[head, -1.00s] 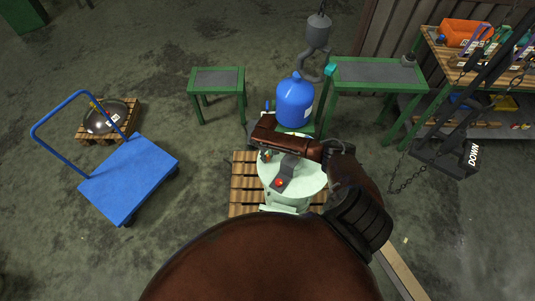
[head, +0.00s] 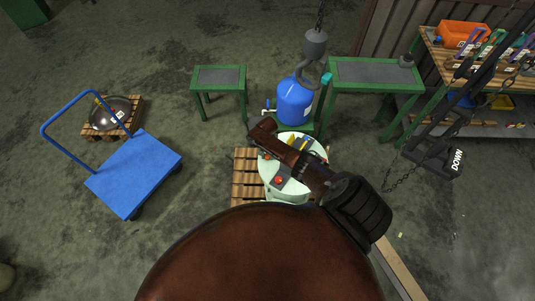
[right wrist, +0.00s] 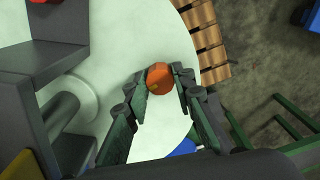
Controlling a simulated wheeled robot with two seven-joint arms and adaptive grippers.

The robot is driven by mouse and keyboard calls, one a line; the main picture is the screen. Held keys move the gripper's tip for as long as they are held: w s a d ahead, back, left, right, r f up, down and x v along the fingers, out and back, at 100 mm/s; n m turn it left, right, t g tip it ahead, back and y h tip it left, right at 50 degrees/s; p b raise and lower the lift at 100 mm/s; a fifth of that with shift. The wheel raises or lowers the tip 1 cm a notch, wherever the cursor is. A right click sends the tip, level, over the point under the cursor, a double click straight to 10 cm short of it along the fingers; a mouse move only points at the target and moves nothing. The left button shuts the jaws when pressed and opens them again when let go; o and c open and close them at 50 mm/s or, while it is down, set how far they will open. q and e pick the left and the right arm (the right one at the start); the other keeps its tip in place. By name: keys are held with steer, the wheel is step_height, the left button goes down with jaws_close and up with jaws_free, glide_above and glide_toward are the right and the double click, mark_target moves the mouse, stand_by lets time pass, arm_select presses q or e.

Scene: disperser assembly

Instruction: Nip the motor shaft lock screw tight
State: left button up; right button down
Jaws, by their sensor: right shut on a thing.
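The orange lock screw (right wrist: 160,77) stands near the edge of the pale green round top in the right wrist view. My right gripper (right wrist: 161,86) has its dark fingers on either side of the screw head and is shut on it. In the head view the pale green machine (head: 315,172) stands below my right arm, and my right gripper (head: 265,152) is at the left edge of its top, mostly hidden by my arm. The screw's shank is hidden. My left gripper is not in view.
A wooden pallet (head: 245,178) lies beneath. A blue drum (head: 294,100) and green tables (head: 219,77) stand behind.

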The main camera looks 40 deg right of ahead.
mark_target(268, 155)
steer(key=m+p, duration=0.1)
steer(key=m, duration=0.3)
steer(key=shift+m, duration=0.3)
steer(key=shift+w+d+m+p, duration=0.1)
steer(key=shift+m+p, duration=0.3)
steer(key=shift+m, duration=1.1)
steer(key=c, duration=1.6)
jaws_free()
steer(key=shift+r, duration=0.15)
steer(key=shift+r, duration=0.5)
step_height(268, 155, up, 11)
steer(key=shift+f, duration=0.15)
